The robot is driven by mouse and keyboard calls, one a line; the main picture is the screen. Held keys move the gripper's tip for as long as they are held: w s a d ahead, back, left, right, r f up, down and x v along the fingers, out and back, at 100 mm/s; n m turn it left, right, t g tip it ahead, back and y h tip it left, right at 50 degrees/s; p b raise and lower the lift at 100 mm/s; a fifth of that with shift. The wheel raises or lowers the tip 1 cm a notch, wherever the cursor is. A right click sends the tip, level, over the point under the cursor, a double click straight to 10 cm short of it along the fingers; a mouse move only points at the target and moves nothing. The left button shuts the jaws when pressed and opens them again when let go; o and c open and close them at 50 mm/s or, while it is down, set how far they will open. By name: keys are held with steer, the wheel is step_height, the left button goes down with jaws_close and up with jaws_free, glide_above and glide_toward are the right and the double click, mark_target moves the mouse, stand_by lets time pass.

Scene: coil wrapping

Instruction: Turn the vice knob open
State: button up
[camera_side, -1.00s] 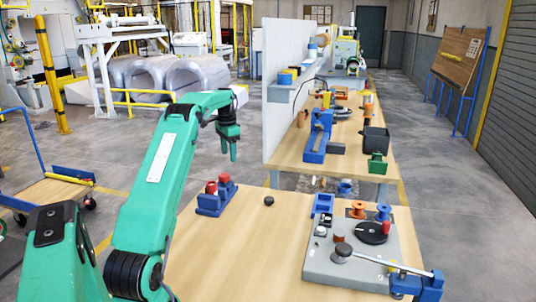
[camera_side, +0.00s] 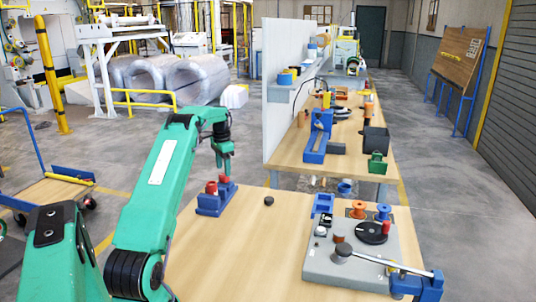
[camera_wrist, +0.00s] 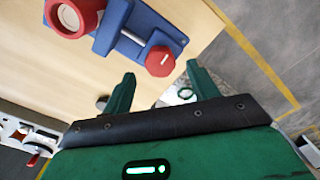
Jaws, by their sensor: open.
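The blue vice (camera_side: 208,207) stands at the back left of the near table, with two red parts on top. In the wrist view the vice (camera_wrist: 150,22) shows a hexagonal red knob (camera_wrist: 160,61) with a white mark at one end and a round red part (camera_wrist: 72,14) at the other. My green gripper (camera_side: 224,164) is open and points down just above the vice in the side view. In the wrist view the fingers of my gripper (camera_wrist: 161,78) are spread, with the knob beyond the gap between their tips. I see no contact with the knob.
A small dark puck (camera_side: 269,201) lies right of the vice. A grey coil fixture (camera_side: 345,268) with a black disc (camera_side: 372,232), spools and a blue-ended lever stands at the right. The middle of the near table is clear. A white partition (camera_side: 281,110) stands behind.

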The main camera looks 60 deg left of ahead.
mark_target(224, 179)
steer(key=shift+f, duration=1.65)
steer(key=c, duration=1)
